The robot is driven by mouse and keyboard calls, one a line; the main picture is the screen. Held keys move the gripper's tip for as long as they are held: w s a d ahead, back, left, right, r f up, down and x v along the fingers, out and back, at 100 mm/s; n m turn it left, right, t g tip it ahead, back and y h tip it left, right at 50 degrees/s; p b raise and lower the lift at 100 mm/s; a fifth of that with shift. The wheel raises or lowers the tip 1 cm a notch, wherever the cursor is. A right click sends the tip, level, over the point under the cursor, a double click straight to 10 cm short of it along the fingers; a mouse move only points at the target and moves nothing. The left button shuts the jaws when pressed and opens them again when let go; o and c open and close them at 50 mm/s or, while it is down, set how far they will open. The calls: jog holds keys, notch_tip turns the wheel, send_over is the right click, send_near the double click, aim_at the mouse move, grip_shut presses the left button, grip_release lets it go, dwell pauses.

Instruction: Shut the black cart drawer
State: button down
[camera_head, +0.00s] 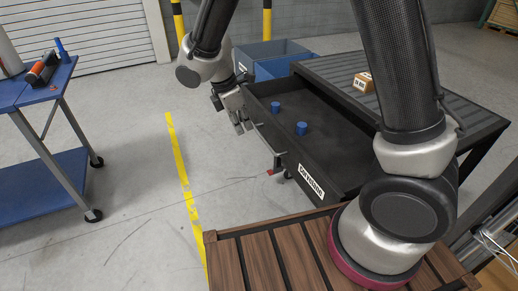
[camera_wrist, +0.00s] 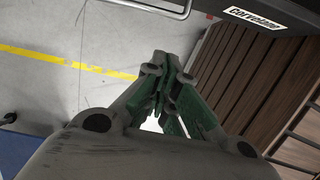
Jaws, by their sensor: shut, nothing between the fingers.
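The black cart drawer (camera_head: 328,158) is pulled out from the black cart (camera_head: 400,80) in the head view. Its front panel faces left and carries a white label and a bar handle (camera_head: 268,143). Two small blue cylinders stand inside it. My gripper (camera_head: 240,127) is shut and empty, pointing down beside the far left end of the drawer front. I cannot tell whether it touches the drawer. In the wrist view my gripper (camera_wrist: 172,70) shows its fingers together. The drawer front with its label (camera_wrist: 265,18) and the handle (camera_wrist: 150,8) lie along the top edge there.
A small cardboard box (camera_head: 362,82) sits on the cart top. Blue bins (camera_head: 275,60) stand behind the cart. A blue-topped cart (camera_head: 40,90) with tools stands at left. A slatted wooden surface (camera_head: 270,260) is at front. Open floor with a yellow line (camera_head: 178,155) lies left of the drawer.

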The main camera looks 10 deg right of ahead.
jog(key=d+x, duration=0.2)
jog(key=x, duration=1)
jog(key=shift+w+n, duration=0.3)
jog(key=shift+d, duration=0.25)
